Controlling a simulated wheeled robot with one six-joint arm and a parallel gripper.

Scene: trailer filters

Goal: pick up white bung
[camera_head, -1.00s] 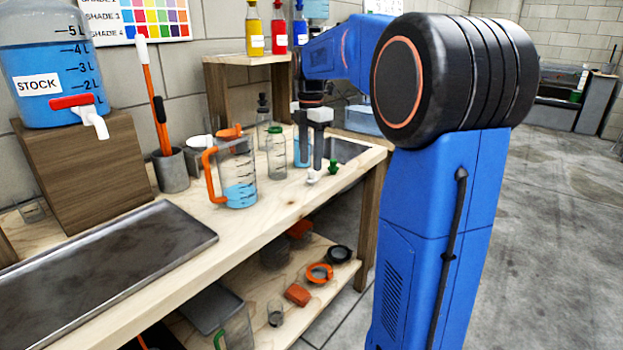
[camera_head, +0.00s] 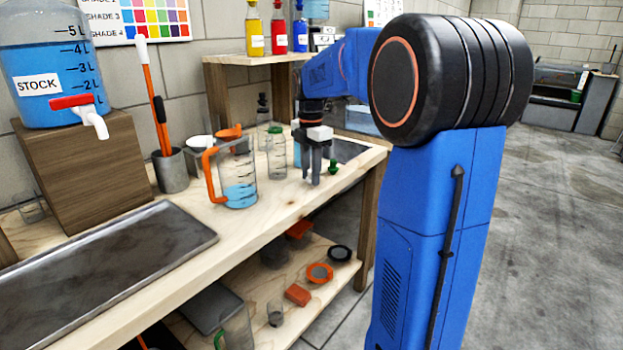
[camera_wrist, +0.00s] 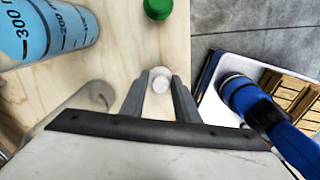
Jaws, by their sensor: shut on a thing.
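The white bung (camera_wrist: 160,84) shows in the wrist view as a small round white top between the tips of my gripper (camera_wrist: 159,90). My gripper is shut on it, one grey finger on each side, above the wooden bench. In the head view my gripper (camera_head: 312,182) points down at the bench near its front edge, and its fingers hide the bung there. I cannot tell whether the bung still touches the bench.
A green bung (camera_head: 333,167) stands close by, also in the wrist view (camera_wrist: 158,8). A graduated vessel of blue liquid (camera_wrist: 50,30) is near my gripper. A clear bottle (camera_head: 277,155) and an orange-handled jug (camera_head: 238,180) stand to the left. The bench's front edge is close.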

